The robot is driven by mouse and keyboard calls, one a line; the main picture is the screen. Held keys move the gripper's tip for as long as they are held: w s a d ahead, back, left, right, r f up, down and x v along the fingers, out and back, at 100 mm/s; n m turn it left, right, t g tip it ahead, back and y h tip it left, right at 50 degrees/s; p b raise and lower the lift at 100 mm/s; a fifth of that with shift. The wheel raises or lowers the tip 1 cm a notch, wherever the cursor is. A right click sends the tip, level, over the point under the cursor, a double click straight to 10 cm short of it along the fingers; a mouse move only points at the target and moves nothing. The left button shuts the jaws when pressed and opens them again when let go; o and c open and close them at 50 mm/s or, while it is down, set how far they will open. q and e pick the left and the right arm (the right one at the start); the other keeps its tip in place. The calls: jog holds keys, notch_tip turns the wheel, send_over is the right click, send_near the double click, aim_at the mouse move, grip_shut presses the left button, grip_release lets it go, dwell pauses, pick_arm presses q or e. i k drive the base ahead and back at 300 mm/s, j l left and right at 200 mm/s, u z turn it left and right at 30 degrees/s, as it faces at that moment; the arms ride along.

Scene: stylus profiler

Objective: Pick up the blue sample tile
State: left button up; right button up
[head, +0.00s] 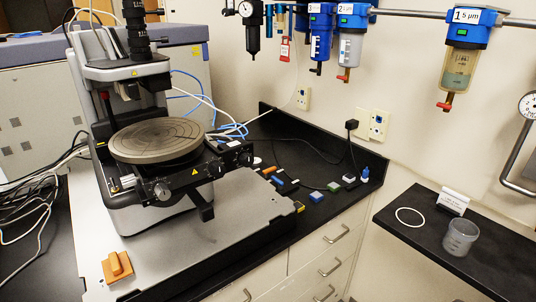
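A small blue block (316,197), which looks like the blue sample tile, lies on the black bench top near its front edge, right of the profiler. A green tile (334,187) and a pale grey tile (349,178) lie in a row behind it to the right. Another small blue piece (277,179) lies to its left, so there is more than one blue item here. Neither of my grippers is in view.
The stylus profiler with its round stage (157,139) stands on a grey base plate at left. Several small orange, white and black pieces lie beside it. A lower black shelf at right holds a clear beaker (460,238) and a white ring (410,217).

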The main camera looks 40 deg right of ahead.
aim_at(316, 196)
jog(key=z, duration=1.55)
jog(key=i+l+u, duration=0.25)
jog(key=u, duration=0.2)
jog(key=i, duration=0.1)
